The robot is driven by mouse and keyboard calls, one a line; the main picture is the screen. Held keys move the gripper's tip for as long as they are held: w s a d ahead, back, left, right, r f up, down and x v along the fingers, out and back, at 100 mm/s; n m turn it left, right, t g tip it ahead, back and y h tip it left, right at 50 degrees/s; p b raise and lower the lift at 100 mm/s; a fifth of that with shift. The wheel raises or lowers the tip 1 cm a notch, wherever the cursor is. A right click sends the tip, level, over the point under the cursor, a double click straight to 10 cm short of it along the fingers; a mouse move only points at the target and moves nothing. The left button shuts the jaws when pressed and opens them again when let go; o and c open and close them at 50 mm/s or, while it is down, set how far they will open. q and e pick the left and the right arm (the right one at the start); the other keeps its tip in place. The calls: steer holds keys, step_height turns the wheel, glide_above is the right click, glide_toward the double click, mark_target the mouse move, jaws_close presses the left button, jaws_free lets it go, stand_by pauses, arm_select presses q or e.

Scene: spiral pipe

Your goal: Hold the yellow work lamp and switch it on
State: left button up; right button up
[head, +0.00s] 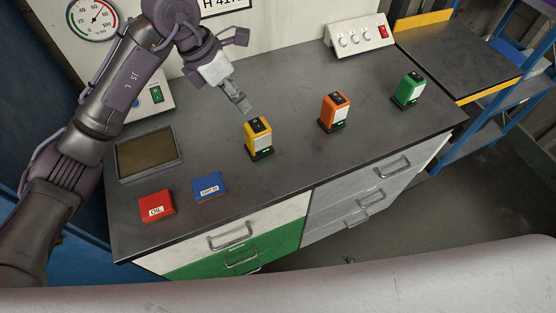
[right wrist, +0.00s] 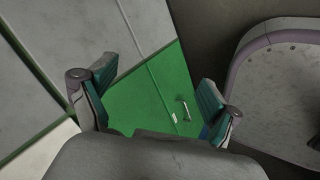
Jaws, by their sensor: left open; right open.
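The yellow work lamp (head: 257,138) stands upright on the dark worktop, with a black top and a dark base. An orange lamp (head: 334,111) and a green lamp (head: 408,90) of the same shape stand to its right. My left gripper (head: 243,103) is just above and behind the yellow lamp in the head view, apart from it and empty. Its fingers are seen nearly edge-on. My right gripper (right wrist: 155,95) shows only in the right wrist view, open and empty, facing a green panel. No lamp shows in that view.
A red box marked OIL (head: 156,206), a blue box (head: 209,187) and a shallow tray (head: 148,156) lie on the left of the worktop (head: 290,150). Switch boxes (head: 360,38) stand at the back. Drawers with handles are below the front edge. A blue shelf rack (head: 490,110) stands at right.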

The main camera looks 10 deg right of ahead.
steer(key=w+a+r+n+t+y, duration=0.1)
steer(key=w+a+r+n+t, duration=0.15)
steer(key=w+r+n, duration=0.45)
steer(key=n+t+y, duration=0.5)
steer(key=n+y, duration=0.1)
steer(key=n, duration=1.3)
glide_toward(254, 128)
steer(key=s+d+f, duration=0.6)
steer(key=d+f, duration=0.1)
steer(key=f, duration=0.1)
steer(key=shift+n+t+h, duration=0.3)
steer(key=shift+n+t, duration=0.3)
steer(key=shift+t, duration=0.35)
steer(key=w+a, duration=0.1)
steer(key=a, duration=0.1)
steer(key=w+a+r, duration=0.1)
steer(key=w+a, duration=0.1)
steer(key=w+a+r, duration=0.1)
steer(key=w+a, duration=0.1)
steer(key=shift+r, duration=0.2)
steer(key=shift+w+a+r, duration=0.25)
steer(key=shift+w+a, duration=0.1)
steer(key=x, duration=1.3)
steer(key=shift+w+r, duration=0.1)
steer(key=shift+r, duration=0.05)
arm_select(q)
steer(key=shift+w, duration=0.15)
